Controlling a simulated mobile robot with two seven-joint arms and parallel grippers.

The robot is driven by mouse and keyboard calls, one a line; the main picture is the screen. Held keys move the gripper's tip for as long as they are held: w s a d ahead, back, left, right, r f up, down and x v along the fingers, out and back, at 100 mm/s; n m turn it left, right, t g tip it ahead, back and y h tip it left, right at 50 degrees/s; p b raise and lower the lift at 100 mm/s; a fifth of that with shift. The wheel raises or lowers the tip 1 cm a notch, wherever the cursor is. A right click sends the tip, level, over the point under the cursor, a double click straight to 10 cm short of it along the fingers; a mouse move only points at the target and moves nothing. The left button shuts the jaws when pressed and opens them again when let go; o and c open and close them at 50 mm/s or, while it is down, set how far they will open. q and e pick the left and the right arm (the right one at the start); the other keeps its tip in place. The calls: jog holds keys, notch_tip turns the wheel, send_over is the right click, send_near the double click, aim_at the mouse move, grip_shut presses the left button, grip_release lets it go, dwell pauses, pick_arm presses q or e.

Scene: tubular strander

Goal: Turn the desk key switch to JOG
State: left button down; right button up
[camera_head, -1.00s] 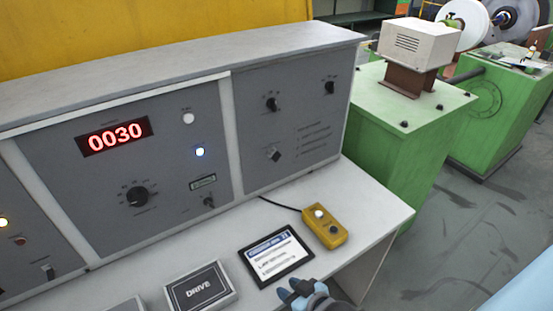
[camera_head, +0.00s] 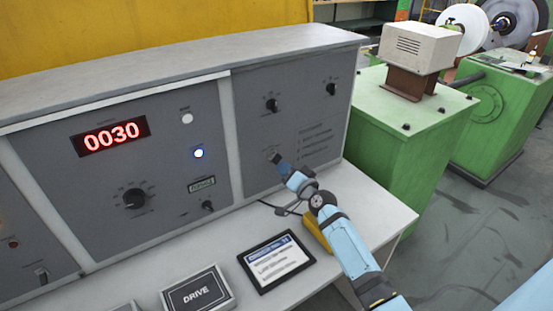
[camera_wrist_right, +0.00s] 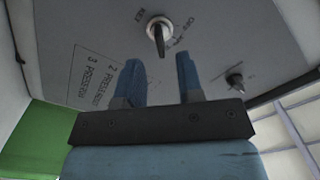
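The key switch (camera_wrist_right: 158,33) shows in the right wrist view as a dark key in a round pale collar, with "KEY" lettering beside it. Its key points down in that picture, toward the gap between my fingers. In the head view the switch is at the right grey panel, mostly hidden by my right gripper (camera_head: 279,161). In the right wrist view my right gripper (camera_wrist_right: 158,63) has its two blue fingers apart with nothing between them, and the switch lies beyond their tips. My left gripper is not in view.
A dark knob (camera_wrist_right: 235,79) is beside the fingers in the wrist view. Below the arm on the desk are a yellow box (camera_head: 316,231), a tablet (camera_head: 276,262) and a DRIVE box (camera_head: 197,293). Green machines (camera_head: 412,125) stand at right.

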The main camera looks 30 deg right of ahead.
aim_at(277, 158)
jog(key=w, duration=0.6)
jog(key=shift+w+a, duration=0.1)
jog(key=shift+c, duration=0.2)
jog(key=c, duration=0.5)
